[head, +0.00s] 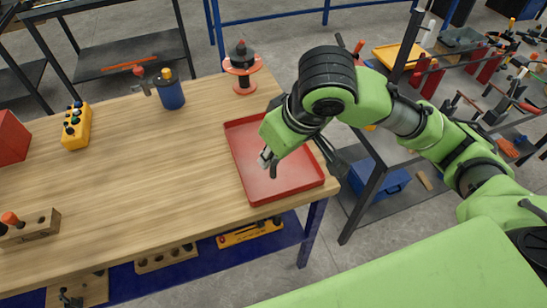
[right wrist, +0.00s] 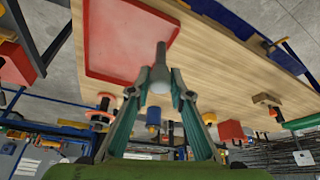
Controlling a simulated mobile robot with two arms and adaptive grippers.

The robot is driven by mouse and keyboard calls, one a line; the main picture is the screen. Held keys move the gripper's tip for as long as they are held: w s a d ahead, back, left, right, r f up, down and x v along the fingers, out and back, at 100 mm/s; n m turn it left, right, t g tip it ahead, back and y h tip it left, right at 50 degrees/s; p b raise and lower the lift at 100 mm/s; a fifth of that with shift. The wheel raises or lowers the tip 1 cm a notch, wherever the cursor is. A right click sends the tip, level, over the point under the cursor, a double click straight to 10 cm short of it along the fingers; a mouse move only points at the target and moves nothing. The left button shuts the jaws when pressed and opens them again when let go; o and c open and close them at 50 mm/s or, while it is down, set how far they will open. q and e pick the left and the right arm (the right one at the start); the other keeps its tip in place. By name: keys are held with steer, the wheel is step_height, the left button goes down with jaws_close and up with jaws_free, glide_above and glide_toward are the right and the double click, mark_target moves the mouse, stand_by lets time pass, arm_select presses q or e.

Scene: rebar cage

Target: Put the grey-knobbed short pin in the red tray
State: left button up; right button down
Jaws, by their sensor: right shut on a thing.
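The red tray (head: 243,143) lies on the wooden table near its right edge, with no object seen inside it; it also shows at the top left of the right wrist view (right wrist: 110,40). My right gripper (head: 269,163) is over the tray in the head view. In the right wrist view my right gripper (right wrist: 158,88) is shut on the grey-knobbed short pin (right wrist: 160,72), whose grey shaft points away from the fingers. In the head view only a small grey bit of the pin (head: 264,156) shows beside the fingers. My left gripper is not in view.
A wooden block (head: 32,232) with holes and an orange-knobbed pin stands at the table's left. A yellow button box (head: 76,127), a blue cup (head: 170,95) and an orange-and-black spool (head: 242,68) stand farther back. The table's middle is clear.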

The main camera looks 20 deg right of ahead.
steer(key=w+d+f+p, duration=0.1)
steer(key=w+f, duration=0.3)
steer(key=w+d+f+p, duration=0.1)
steer(key=w+d+f, duration=0.1)
steer(key=w+f, duration=0.2)
steer(key=w+d+f+p, duration=0.1)
steer(key=w+f+p, duration=0.1)
steer(key=w+f, duration=0.2)
steer(key=shift+w+d+f, duration=0.2)
steer(key=shift+w, duration=0.25)
steer(key=shift+w+d+f, duration=0.15)
steer(key=shift+w, duration=0.3)
steer(key=shift+f, duration=0.35)
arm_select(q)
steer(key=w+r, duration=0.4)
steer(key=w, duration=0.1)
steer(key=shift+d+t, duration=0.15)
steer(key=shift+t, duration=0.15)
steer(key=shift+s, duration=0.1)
arm_select(e)
steer(key=shift+f, duration=0.1)
steer(key=c, duration=1.8)
jaws_free()
steer(key=shift+c, duration=0.2)
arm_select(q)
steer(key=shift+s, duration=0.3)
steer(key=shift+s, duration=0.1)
